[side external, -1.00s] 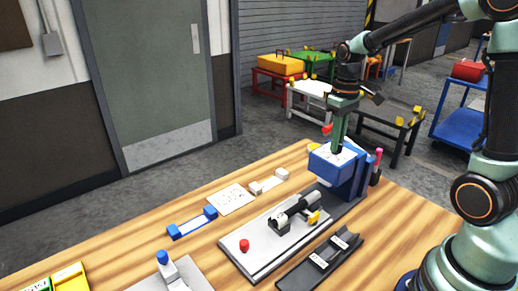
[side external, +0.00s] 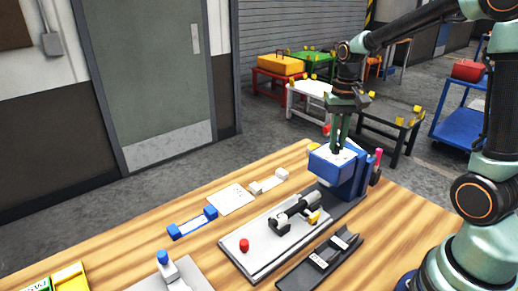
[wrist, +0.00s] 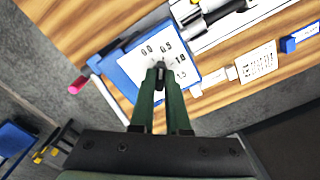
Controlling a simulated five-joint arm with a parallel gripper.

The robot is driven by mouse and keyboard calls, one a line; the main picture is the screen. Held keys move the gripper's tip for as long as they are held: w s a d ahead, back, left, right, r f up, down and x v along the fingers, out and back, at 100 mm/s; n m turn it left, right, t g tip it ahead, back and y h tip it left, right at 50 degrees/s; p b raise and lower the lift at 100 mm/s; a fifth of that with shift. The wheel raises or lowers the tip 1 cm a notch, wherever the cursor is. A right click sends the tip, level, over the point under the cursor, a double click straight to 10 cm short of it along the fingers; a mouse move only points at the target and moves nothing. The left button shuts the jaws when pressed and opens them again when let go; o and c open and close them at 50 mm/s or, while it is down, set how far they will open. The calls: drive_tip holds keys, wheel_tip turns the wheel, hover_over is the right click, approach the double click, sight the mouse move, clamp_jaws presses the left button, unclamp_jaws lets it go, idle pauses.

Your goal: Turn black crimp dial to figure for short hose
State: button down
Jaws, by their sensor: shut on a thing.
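The crimp machine (side external: 325,169) is a blue box with a white dial face on top, at the back right of the bench. In the wrist view the white face (wrist: 140,58) carries the figures 0.0, 0.5, 1.0 and 1.5 in an arc. The black crimp dial (wrist: 161,65) stands at the middle of that face, between my fingertips. My gripper (wrist: 160,75) points down and is shut on it; it also shows in the side view (side external: 337,150). The fingers partly hide the dial, and I cannot tell which figure it points to.
A pale plate (side external: 262,250) bears a black hose fixture (side external: 295,212) and a red knob (side external: 244,245). A black tray (side external: 295,272) with white labels lies in front. A printed white card (side external: 231,199) and a blue holder (side external: 192,223) lie behind the plate.

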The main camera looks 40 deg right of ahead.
drive_tip(key=shift+m, duration=0.6)
drive_tip(key=c, duration=0.9)
unclamp_jaws()
drive_tip(key=shift+r, duration=0.1)
wheel_tip(320, 180, up, 12)
